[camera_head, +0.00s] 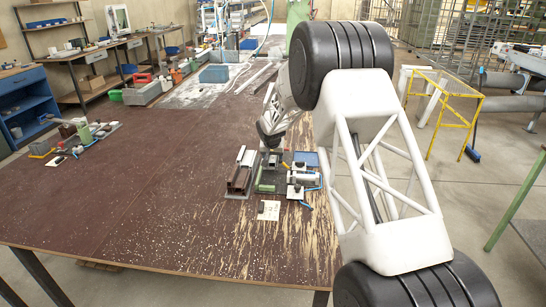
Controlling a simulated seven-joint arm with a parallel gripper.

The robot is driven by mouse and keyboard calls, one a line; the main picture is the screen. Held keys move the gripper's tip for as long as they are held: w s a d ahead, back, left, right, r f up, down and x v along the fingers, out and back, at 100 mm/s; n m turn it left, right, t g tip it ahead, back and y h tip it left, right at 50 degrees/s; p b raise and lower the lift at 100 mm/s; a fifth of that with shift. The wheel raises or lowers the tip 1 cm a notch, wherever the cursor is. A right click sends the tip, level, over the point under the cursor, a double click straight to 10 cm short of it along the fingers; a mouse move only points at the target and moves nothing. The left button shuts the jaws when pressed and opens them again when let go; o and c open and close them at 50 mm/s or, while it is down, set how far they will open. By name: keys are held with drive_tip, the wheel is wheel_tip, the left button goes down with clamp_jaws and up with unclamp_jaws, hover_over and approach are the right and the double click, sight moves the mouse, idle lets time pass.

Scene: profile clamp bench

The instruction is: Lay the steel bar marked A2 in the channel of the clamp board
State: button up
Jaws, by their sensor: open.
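My gripper (270,140) points down over the back of a small group of parts on the brown table, and it is open. Just below it is a dark board (266,187) with a green strip, which looks like the clamp board. Light clamp-like parts (300,178) with blue handles sit at its right. Brown and light profile bars (239,178) lie side by side to the left of the board. I cannot read any A2 mark, so I cannot tell which piece is the steel bar. The fingertips and the channel are too small to make out.
A pale paper card (269,210) lies in front of the board. A blue tray (307,159) is behind the clamp parts.

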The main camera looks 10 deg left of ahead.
drive_tip(key=shift+r, duration=0.1)
drive_tip(key=shift+v, duration=3.75)
drive_tip(key=shift+r, duration=0.1)
